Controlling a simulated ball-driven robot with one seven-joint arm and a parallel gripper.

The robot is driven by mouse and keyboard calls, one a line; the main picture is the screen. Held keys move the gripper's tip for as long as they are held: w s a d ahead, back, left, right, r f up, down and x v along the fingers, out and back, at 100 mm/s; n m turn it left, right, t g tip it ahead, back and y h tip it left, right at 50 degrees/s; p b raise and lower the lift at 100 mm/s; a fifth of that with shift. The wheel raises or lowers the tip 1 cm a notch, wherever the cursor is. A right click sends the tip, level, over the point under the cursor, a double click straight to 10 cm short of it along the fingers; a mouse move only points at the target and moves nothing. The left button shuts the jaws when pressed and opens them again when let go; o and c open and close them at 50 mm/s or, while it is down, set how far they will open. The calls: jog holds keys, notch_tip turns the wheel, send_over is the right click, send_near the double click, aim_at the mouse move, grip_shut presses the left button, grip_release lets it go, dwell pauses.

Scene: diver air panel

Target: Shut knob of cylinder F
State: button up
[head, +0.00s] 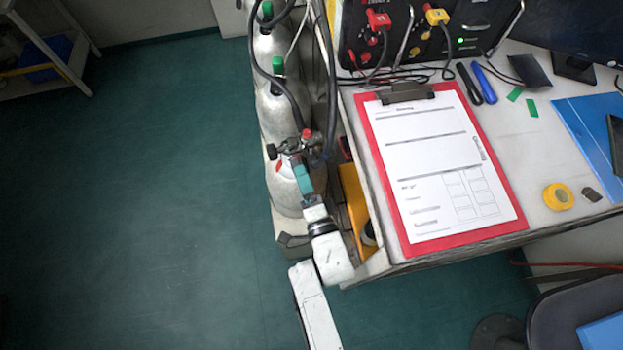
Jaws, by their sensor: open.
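Several silver gas cylinders stand in a row against the left side of the bench in the head view. The nearest cylinder (284,192) has a valve with a dark knob (271,152), and a red-topped fitting (306,134) with black hoses beside it. The middle cylinder (276,112) has a green knob (278,66), and the far one has a green knob (267,10). I cannot read a letter F on any cylinder. My gripper (299,168) is open at the nearest cylinder's valve, over its shoulder. It hides part of the valve, and I cannot tell if it touches it.
The bench (545,150) to the right holds a red clipboard (518,226), a panel with red and yellow valves (420,35), and yellow tape (558,196). Black hoses (328,90) run beside the cylinders. Green floor (130,200) to the left is clear.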

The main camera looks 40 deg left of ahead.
jog(key=p+v, duration=0.2)
jog(key=v, duration=0.8)
jog(key=shift+s, duration=0.1)
